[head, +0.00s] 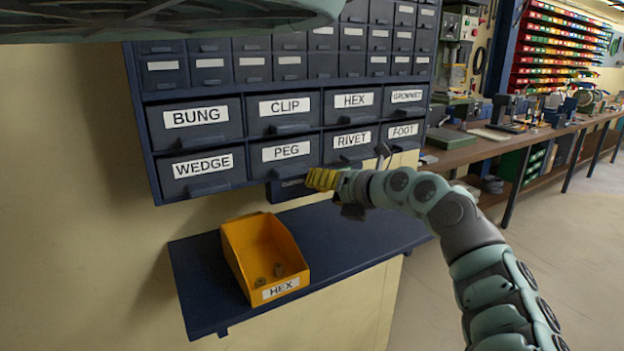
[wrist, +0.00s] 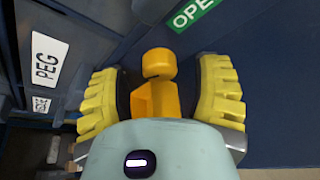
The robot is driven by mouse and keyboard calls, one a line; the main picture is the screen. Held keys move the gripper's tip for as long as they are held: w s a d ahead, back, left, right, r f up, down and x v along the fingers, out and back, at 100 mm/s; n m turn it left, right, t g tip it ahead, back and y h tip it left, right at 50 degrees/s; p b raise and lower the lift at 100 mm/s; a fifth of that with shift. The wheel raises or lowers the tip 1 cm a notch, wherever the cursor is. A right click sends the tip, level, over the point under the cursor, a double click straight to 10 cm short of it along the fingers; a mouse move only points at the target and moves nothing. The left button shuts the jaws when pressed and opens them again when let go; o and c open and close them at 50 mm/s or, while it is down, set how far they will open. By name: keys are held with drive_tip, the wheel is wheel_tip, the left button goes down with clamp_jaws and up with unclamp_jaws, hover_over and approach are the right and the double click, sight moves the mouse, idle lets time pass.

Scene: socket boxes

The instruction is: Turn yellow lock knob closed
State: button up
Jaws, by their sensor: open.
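The yellow lock knob (wrist: 157,62) shows in the wrist view as an orange-yellow piece with a rounded end and a squarer part nearer me. My gripper (wrist: 159,92) is open, with one yellow ribbed finger on each side of the knob. A green label reading "OPE" (wrist: 192,13) is cut off at the top edge. In the head view my gripper (head: 321,179) is in front of the lower edge of the drawer cabinet (head: 151,148), and the knob is hidden there.
Labelled drawers fill the cabinet; the PEG drawer (head: 286,155) is just above left of my gripper. Below is a dark blue shelf (head: 345,240) with an orange HEX bin (head: 236,262) holding a few small parts. The shelf's right part is clear. A workbench (head: 470,150) stands right.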

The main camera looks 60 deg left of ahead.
drive_tip(key=v, duration=1.2)
idle(0.5)
